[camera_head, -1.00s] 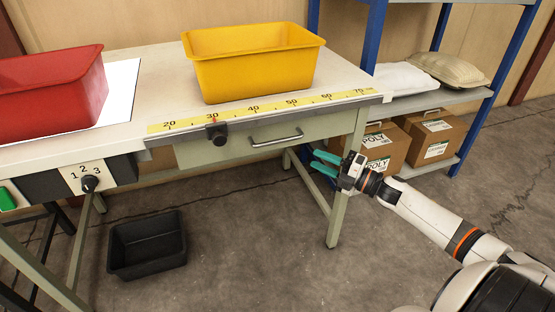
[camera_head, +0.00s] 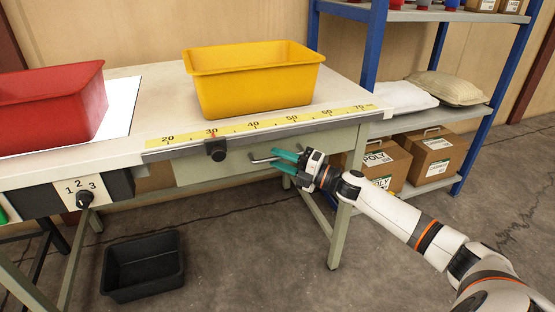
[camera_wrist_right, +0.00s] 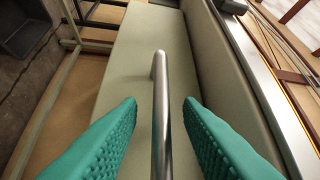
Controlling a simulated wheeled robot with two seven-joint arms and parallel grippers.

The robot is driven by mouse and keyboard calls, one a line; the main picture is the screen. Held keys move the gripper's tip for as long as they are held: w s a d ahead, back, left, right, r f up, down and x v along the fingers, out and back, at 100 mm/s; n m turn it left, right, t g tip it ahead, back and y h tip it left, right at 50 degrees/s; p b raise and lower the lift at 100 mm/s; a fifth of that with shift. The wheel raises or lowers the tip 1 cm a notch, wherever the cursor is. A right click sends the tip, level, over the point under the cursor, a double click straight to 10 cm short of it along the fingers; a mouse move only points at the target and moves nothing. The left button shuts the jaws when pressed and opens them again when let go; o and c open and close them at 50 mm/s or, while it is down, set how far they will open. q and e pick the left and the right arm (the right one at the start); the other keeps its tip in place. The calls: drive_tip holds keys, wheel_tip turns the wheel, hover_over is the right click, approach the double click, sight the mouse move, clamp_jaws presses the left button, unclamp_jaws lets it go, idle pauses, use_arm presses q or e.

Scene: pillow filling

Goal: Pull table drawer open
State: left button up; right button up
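The table drawer (camera_head: 215,168) has a pale green front under the tabletop and looks closed. Its metal bar handle (camera_head: 262,160) is partly hidden by my right gripper (camera_head: 284,160) in the head view. In the right wrist view the handle (camera_wrist_right: 160,105) runs between the two teal fingers of the right gripper (camera_wrist_right: 160,115), with a gap on each side. The fingers are open and I see no contact with the bar. The drawer front also shows in the wrist view (camera_wrist_right: 130,65). My left gripper is not in view.
A yellow bin (camera_head: 255,85) and a red bin (camera_head: 50,108) stand on the table (camera_head: 150,95). A table leg (camera_head: 345,205) is beside my right arm. A black bin (camera_head: 143,268) is on the floor. A blue shelf with boxes (camera_head: 435,155) stands at right.

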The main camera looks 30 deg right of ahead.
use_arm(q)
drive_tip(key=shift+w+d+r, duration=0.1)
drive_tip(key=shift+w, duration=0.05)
use_arm(e)
drive_tip(key=shift+w+a+r, duration=0.1)
drive_tip(key=shift+w+a, duration=0.2)
drive_tip(key=shift+w, duration=0.2)
drive_tip(key=shift+c, duration=0.4)
clamp_jaws()
